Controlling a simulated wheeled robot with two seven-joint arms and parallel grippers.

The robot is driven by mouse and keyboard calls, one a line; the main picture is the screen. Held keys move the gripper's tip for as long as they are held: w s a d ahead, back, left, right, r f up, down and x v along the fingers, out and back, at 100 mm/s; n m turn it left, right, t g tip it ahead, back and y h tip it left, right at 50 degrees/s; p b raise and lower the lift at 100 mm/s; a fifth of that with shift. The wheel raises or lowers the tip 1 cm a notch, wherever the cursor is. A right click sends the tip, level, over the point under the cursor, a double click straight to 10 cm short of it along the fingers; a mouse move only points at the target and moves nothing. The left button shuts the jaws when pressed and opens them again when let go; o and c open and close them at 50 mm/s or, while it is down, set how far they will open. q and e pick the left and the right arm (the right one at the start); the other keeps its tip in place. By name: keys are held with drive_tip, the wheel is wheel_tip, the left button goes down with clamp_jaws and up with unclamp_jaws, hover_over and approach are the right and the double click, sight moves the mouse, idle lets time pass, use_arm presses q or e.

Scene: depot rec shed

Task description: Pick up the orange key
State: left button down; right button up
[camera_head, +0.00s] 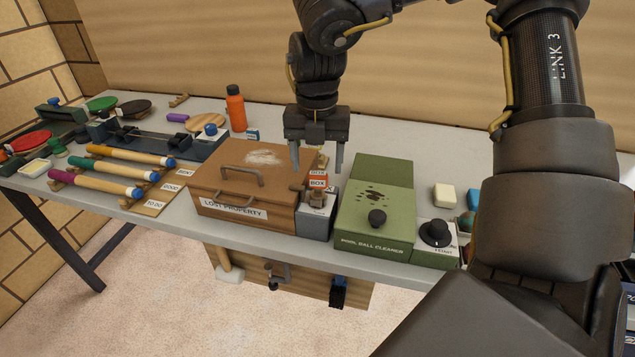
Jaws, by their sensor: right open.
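My right gripper (317,168) hangs from above over the back right of the brown lost property box, fingers pointing down and apart, with nothing seen gripped. Just below and between its fingers is a small orange-red piece (317,182) with white lettering that reads "BOX". It is the likeliest orange key, but its shape is too small to tell. It shows above a small grey block (316,221) with a dark fitting on top. A small tan piece (322,161) shows between the fingers. My left gripper is not in view.
The brown lost property box (232,212) is left of the grey block. A green ball cleaner (373,237) with a dark knob is close on the right. An orange bottle (235,108) stands behind. Cues (110,182) and paddles (102,104) lie left on the grey table.

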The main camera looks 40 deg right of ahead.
sight(318, 173)
drive_tip(key=f, duration=0.3)
drive_tip(key=shift+w+d+f+p, duration=0.1)
drive_tip(key=shift+d+f+p, duration=0.15)
drive_tip(key=shift+f+p, duration=0.15)
drive_tip(key=shift+f, duration=0.2)
drive_tip(key=shift+a, duration=0.1)
drive_tip(key=c, duration=1)
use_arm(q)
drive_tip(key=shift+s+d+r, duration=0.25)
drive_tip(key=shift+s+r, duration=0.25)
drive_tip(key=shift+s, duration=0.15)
use_arm(e)
drive_tip(key=shift+c, duration=0.2)
